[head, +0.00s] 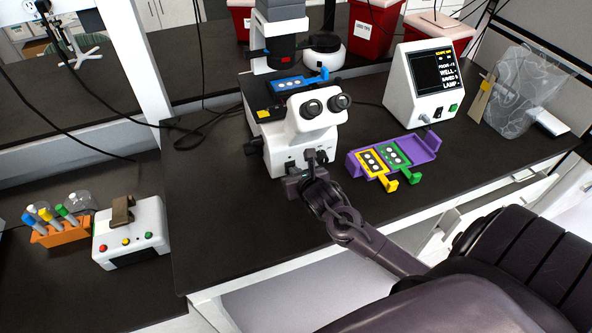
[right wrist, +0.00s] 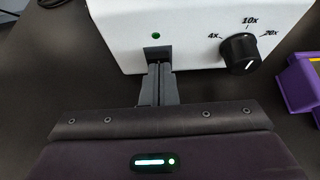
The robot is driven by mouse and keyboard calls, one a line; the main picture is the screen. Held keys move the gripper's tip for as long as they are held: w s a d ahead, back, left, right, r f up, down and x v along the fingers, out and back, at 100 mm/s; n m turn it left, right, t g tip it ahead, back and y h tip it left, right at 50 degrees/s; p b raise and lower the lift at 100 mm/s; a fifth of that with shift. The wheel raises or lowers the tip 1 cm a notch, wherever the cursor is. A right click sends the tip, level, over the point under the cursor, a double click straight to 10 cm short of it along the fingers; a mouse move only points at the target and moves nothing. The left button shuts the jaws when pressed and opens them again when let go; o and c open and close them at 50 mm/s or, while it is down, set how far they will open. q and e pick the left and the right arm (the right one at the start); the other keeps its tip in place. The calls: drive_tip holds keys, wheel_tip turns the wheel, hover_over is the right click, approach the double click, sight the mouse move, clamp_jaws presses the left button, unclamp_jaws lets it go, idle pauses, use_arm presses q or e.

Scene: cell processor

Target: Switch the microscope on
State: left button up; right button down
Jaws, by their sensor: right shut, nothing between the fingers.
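The white microscope (head: 320,122) stands on the dark bench in the middle of the head view, with black eyepieces and a blue slide holder (head: 290,84) on its stage. My right gripper (head: 291,170) is at the front of its base. In the right wrist view my right gripper's fingers (right wrist: 160,78) are shut and empty, their tips at a dark slot or switch in the white front panel, which they mostly hide. I cannot tell whether they touch it. A small green dot (right wrist: 155,35) shows just above. A black knob (right wrist: 240,52) marked 4x, 10x, 20x is to the right.
A purple tray (head: 427,146) with yellow and green slide holders lies to the right. Behind it is a white monitor box (head: 402,98) with a lit screen. At left are a white box with buttons (head: 144,224) and an orange tube rack (head: 70,235). Cables lie behind the microscope.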

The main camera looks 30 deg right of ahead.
drive_tip(key=shift+w+a, duration=0.1)
drive_tip(key=shift+w, duration=0.2)
drive_tip(key=shift+a, duration=0.1)
drive_tip(key=shift+s+r, duration=0.15)
drive_tip(key=shift+s, duration=0.2)
drive_tip(key=shift+w+r+p, duration=0.25)
drive_tip(key=shift+p, duration=0.05)
drive_tip(key=shift+s+r+p, duration=0.1)
drive_tip(key=shift+r+p, duration=0.4)
use_arm(q)
drive_tip(key=shift+s+r, duration=0.35)
drive_tip(key=shift+r, duration=0.45)
use_arm(e)
drive_tip(key=shift+f, duration=0.1)
